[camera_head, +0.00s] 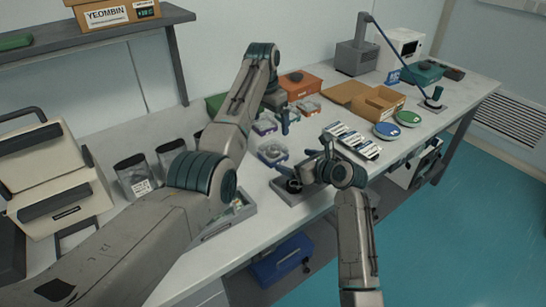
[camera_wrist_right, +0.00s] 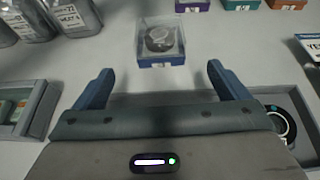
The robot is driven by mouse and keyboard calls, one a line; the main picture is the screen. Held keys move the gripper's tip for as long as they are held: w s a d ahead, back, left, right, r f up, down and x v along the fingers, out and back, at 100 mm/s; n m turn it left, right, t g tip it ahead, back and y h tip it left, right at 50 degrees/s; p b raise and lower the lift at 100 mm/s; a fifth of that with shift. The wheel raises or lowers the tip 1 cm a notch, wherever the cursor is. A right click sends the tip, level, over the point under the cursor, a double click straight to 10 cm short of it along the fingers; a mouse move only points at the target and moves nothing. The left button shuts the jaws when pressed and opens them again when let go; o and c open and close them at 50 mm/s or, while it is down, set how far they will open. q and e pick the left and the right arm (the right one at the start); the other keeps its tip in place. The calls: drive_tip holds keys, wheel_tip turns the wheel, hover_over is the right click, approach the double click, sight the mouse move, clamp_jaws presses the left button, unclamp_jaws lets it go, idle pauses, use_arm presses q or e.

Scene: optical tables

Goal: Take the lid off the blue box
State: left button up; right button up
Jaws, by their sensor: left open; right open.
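The blue box (camera_wrist_right: 160,59) is a small clear-topped case with a blue base and a dark round item inside. It stands on the table just beyond my right fingertips, and its clear lid (camera_wrist_right: 163,28) appears to be on. It also shows in the head view (camera_head: 271,153). My right gripper (camera_wrist_right: 160,69) is open and empty, its fingers apart on either side of the box's line. It is low over the table in the head view (camera_head: 303,163). My left gripper (camera_head: 275,115) is open, pointing down beyond the box; its fingertips are partly hidden.
A grey tray (camera_wrist_right: 305,150) with a dark round item lies near my right gripper. Similar small cases (camera_head: 308,107) stand behind the box. An orange box (camera_head: 299,84), an open carton (camera_head: 367,100) and labelled packs (camera_head: 357,142) lie farther off. Dark-topped jars (camera_head: 134,174) stand left.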

sight(280, 156)
drive_tip(key=x, duration=0.7)
drive_tip(key=shift+w+a+f, duration=0.1)
drive_tip(key=shift+w+f, duration=0.1)
drive_tip(key=shift+w+a+f, duration=0.2)
drive_tip(key=shift+w+a, duration=0.25)
